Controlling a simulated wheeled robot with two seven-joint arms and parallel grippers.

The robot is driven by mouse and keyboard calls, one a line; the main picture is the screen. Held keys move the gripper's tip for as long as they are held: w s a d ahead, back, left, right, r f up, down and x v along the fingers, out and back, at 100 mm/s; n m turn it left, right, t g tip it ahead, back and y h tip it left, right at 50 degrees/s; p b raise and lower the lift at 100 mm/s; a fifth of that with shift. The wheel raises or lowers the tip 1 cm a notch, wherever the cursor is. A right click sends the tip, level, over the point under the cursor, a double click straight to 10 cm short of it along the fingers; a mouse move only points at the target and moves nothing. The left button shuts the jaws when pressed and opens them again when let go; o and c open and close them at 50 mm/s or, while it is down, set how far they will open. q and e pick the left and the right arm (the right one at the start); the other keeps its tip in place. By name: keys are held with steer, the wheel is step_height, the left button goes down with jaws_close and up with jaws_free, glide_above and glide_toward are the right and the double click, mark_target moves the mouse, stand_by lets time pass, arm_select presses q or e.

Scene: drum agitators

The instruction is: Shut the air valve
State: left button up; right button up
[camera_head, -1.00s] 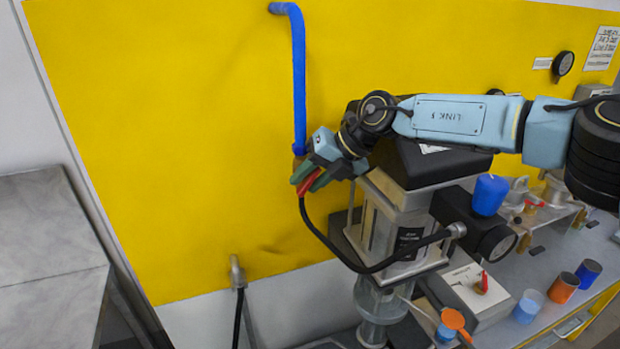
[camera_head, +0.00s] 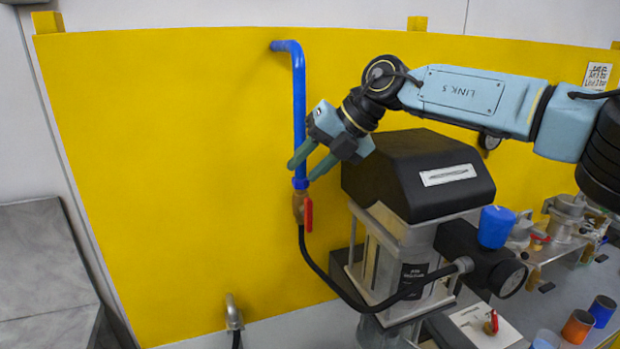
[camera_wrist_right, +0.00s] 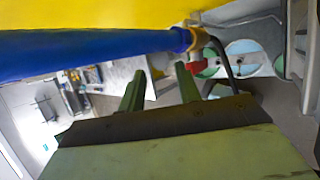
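The air valve (camera_head: 298,206) is a brass body at the lower end of a vertical blue pipe (camera_head: 299,95) on the yellow panel. Its red lever (camera_head: 309,215) points down, roughly in line with the pipe. A black hose leaves below it. My right gripper (camera_head: 302,171) is open and empty, its green fingers just above the valve by the pipe, apart from the lever. In the right wrist view, the open fingers (camera_wrist_right: 160,84) lie beside the blue pipe (camera_wrist_right: 90,52), with the red lever (camera_wrist_right: 208,65) beyond them. My left gripper is not in view.
A black-topped agitator machine (camera_head: 420,175) stands right of the valve, below my right arm. The hose (camera_head: 335,283) loops to it. A blue knob (camera_head: 495,226) and cups (camera_head: 578,326) are farther right. A grey bench (camera_head: 45,270) stands at left. The panel left of the pipe is clear.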

mark_target(311, 201)
steer(key=n, duration=0.2)
steer(key=s+n, duration=0.1)
steer(key=n, duration=0.1)
steer(key=shift+s+a+f+n+h, duration=0.1)
steer(key=shift+a+n+h, duration=0.1)
steer(key=shift+n+h, duration=0.15)
steer(key=s+d+r+n+t+h, duration=0.1)
steer(key=s+r+n+h, duration=0.15)
steer(key=n, duration=1.35)
steer(key=s+d+r+n+t+h, duration=0.1)
steer(key=n+h, duration=0.2)
steer(key=n, duration=1.4)
steer(key=p+x, duration=0.3)
steer(key=x, duration=1)
steer(key=shift+s+f, duration=0.1)
steer(key=shift+s, duration=0.1)
steer(key=shift+c, duration=0.4)
jaws_close()
